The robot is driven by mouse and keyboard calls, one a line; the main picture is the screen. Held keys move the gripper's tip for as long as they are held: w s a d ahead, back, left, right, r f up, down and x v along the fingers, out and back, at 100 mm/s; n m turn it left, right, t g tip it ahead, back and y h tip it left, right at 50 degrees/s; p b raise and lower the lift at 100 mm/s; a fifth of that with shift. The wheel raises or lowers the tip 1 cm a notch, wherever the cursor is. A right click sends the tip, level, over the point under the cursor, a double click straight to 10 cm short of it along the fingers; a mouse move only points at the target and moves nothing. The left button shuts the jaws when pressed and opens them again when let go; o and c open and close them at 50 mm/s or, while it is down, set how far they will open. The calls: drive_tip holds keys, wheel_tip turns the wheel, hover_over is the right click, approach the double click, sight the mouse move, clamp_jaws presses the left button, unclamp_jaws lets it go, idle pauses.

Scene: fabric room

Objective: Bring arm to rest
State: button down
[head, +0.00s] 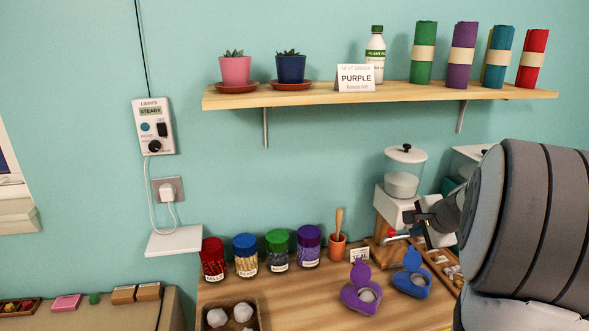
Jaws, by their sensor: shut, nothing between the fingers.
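My arm (530,215) fills the right side of the head view, with a large grey segmented link close to the camera. My gripper (410,217) is small and dark at the arm's far end, in front of the white grinder-like machine (397,205). It is shut and holds nothing. It is above the wooden counter (300,300), apart from the things standing there. Part of the machine and the counter's right end are hidden behind my arm.
Several lidded jars (245,258) and a mortar (337,247) line the back. A shelf (330,96) with plants, a bottle and fabric rolls hangs above.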

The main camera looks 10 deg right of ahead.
drive_tip(key=s+a+n+g+y, duration=0.25)
drive_tip(key=a+n, duration=0.35)
drive_tip(key=a, duration=0.7)
drive_tip(key=s+a+f+n+g+h, duration=0.1)
drive_tip(key=s+a+n, duration=0.5)
drive_tip(key=s, duration=0.3)
drive_tip(key=s+a+f+n+g+h, duration=0.1)
drive_tip(key=s+a+n, duration=0.5)
drive_tip(key=s, duration=0.3)
drive_tip(key=shift+a+f+g, duration=0.25)
drive_tip(key=shift+a+g, duration=0.1)
drive_tip(key=shift+a, duration=0.1)
